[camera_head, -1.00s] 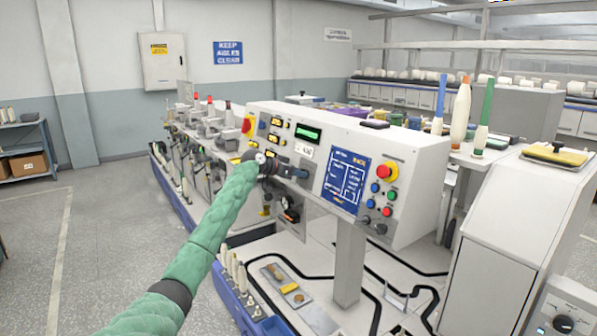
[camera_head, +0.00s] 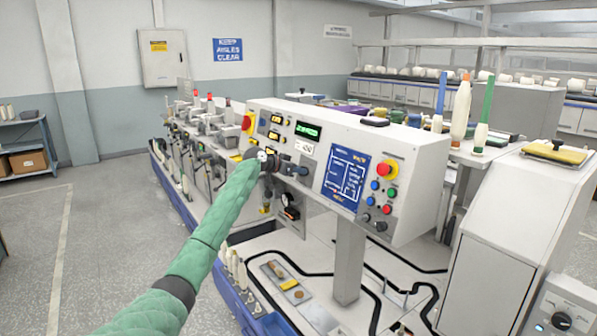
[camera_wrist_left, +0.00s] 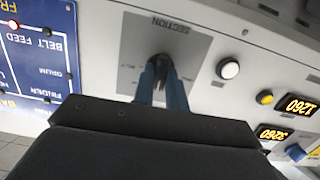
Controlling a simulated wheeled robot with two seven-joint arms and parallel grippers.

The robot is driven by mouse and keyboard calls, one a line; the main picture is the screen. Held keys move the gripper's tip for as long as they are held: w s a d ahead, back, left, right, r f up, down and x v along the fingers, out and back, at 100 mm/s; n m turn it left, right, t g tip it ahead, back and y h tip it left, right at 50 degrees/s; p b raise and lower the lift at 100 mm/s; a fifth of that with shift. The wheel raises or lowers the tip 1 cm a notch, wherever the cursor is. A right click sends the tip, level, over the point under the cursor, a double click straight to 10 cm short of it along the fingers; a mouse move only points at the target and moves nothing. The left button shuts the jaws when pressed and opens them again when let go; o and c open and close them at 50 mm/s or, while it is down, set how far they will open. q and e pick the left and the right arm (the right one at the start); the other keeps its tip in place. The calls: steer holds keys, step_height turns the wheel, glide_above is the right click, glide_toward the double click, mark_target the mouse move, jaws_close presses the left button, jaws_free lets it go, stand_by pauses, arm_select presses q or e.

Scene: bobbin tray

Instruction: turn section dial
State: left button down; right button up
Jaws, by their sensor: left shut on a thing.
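The section dial (camera_wrist_left: 163,66) is a dark knob on a grey plate marked SECTION (camera_wrist_left: 188,42), seen upside down in the left wrist view. My left gripper (camera_wrist_left: 163,80) is shut on the dial, with its two blue-grey fingers on either side of the knob. In the head view my left gripper (camera_head: 297,169) reaches the front of the white control panel (camera_head: 322,149). The knob is largely hidden there by the gripper. Part of the grey plate (camera_head: 313,176) shows beside it. The dial's pointer setting cannot be read clearly. My right gripper is not in view.
Right of the dial are a blue schematic panel (camera_head: 345,177), a red emergency button (camera_head: 387,168) and coloured buttons. Amber displays (camera_wrist_left: 299,104) and a white button (camera_wrist_left: 229,69) are close by the gripper. A post (camera_head: 348,262) supports the panel. Grey floor (camera_head: 105,240) is open at left.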

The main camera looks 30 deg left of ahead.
arm_select(q)
steer(key=n+h, duration=0.1)
steer(key=n, duration=0.3)
steer(key=n+p, duration=0.1)
steer(key=n, duration=0.4)
steer(key=n+h, duration=0.1)
steer(key=n, duration=0.4)
steer(key=shift+a+f+h, duration=0.1)
steer(key=shift+a+h, duration=0.2)
steer(key=shift+a, duration=0.05)
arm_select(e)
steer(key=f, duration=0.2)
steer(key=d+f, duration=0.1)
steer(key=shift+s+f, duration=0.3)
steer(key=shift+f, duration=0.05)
arm_select(q)
steer(key=shift+n, duration=0.3)
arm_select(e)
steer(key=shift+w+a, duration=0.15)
